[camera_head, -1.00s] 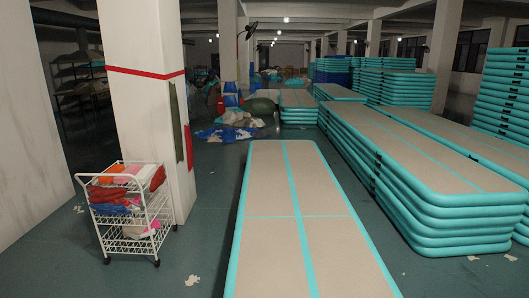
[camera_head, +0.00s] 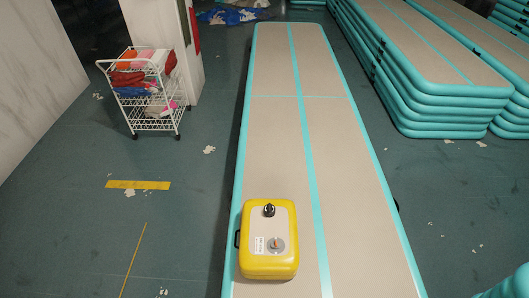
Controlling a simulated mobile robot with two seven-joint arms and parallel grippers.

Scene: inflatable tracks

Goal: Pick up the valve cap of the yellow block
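In the head view a yellow block (camera_head: 286,264) with rounded edges and a light top panel lies on the near part of a long inflatable track (camera_head: 345,170). A black round cap (camera_head: 269,210) sits near the far edge of its top. A grey disc with an orange-brown centre (camera_head: 276,245) sits nearer the middle; which of the two is the valve cap I cannot tell for certain. A black handle (camera_head: 238,239) is on the block's left side. Neither of my grippers shows.
A white wire cart (camera_head: 152,105) with coloured cloths stands at the left beside a pillar. Stacked inflatable tracks (camera_head: 440,90) fill the upper right. Yellow tape (camera_head: 138,185) and scraps lie on the green floor. The floor left and right of the track is mostly open.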

